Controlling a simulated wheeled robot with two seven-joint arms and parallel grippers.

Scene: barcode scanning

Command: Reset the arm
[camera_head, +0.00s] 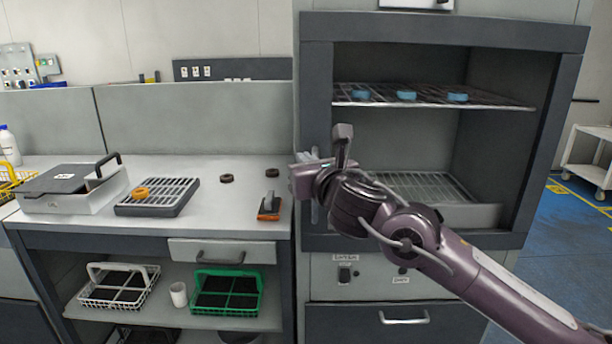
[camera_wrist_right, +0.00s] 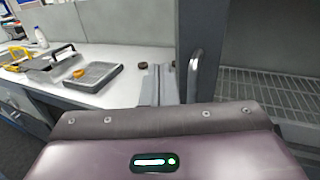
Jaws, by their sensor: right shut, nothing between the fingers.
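My right arm (camera_head: 440,238) reaches in from the lower right of the head view. Its gripper (camera_head: 308,157) is raised in front of the left edge of the open cabinet, near the right end of the counter. In the right wrist view the gripper's grey fingers (camera_wrist_right: 160,84) are together, with nothing visible between them. The gripper appears clear of the counter and cabinet, though the exact gap cannot be told. My left gripper is not in view.
The open cabinet (camera_head: 318,70) has several blue rings on its upper rack (camera_head: 430,99). The counter (camera_head: 232,200) holds a slotted tray (camera_head: 170,198) with an orange ring (camera_head: 140,193), dark rings (camera_head: 227,178), an orange-and-black tool (camera_head: 269,208) and a lidded box (camera_head: 70,190). Baskets (camera_head: 226,292) stand below.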

